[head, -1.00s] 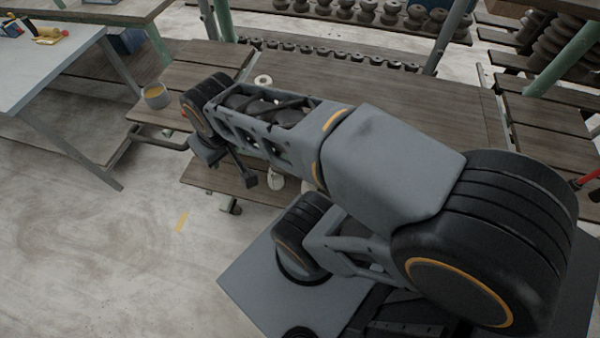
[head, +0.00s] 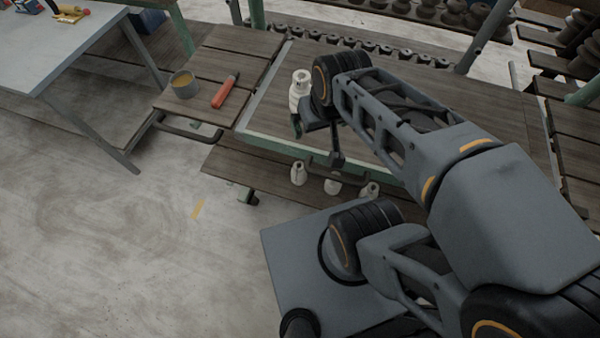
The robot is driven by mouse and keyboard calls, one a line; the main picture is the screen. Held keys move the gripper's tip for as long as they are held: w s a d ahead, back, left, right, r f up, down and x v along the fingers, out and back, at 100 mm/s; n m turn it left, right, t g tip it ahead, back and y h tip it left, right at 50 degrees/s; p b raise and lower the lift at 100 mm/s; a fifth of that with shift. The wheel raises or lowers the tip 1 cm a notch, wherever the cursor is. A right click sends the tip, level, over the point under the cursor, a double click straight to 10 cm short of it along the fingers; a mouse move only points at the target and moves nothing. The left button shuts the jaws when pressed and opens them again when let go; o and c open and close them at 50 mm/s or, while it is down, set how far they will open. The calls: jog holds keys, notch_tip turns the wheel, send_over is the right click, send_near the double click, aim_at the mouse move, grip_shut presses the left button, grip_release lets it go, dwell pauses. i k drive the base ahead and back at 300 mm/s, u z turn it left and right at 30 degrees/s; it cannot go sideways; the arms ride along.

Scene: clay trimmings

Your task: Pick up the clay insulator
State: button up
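A pale clay insulator (head: 299,88) with a ribbed body and narrow top stands upright on the wooden bench top (head: 440,95), near its left side. My gripper (head: 319,132) is just right of and in front of the standing insulator. Its fingers are dark and partly hidden by the wrist, so their opening and any contact with the insulator cannot be made out.
A grey cup with yellow contents (head: 183,86) and a red-handled tool (head: 224,93) lie on the left wooden side table. A row of small dark pieces (head: 385,48) lines the back. A grey table (head: 60,50) stands at far left. The floor at lower left is clear.

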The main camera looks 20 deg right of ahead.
aim_at(299, 175)
jog(key=u, duration=2.65)
jog(key=i, duration=1.7)
jog(key=z, duration=3.6)
